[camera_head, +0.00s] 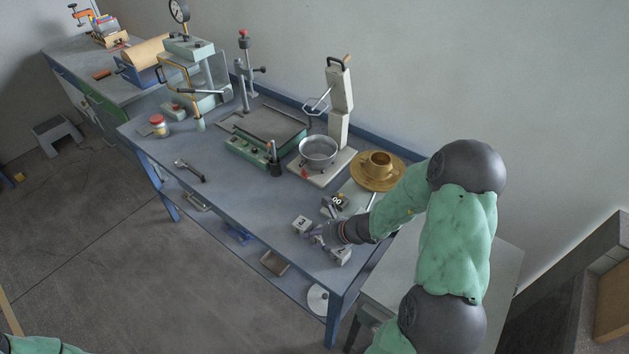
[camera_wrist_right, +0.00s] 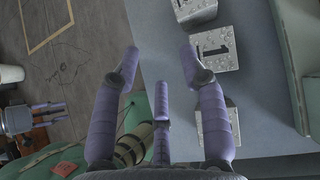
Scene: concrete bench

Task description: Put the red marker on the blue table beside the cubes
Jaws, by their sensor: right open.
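I cannot make out the red marker. My left gripper (camera_wrist_right: 62,113) shows small at the left of the wrist view, fingers apart.
A metal pot (camera_head: 318,150) on a pale stand and a brown cup on a saucer (camera_head: 366,182) stand behind the gripper. A black holder (camera_head: 275,166) and a wrench (camera_head: 190,171) are further left. The table's front middle is mostly clear.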

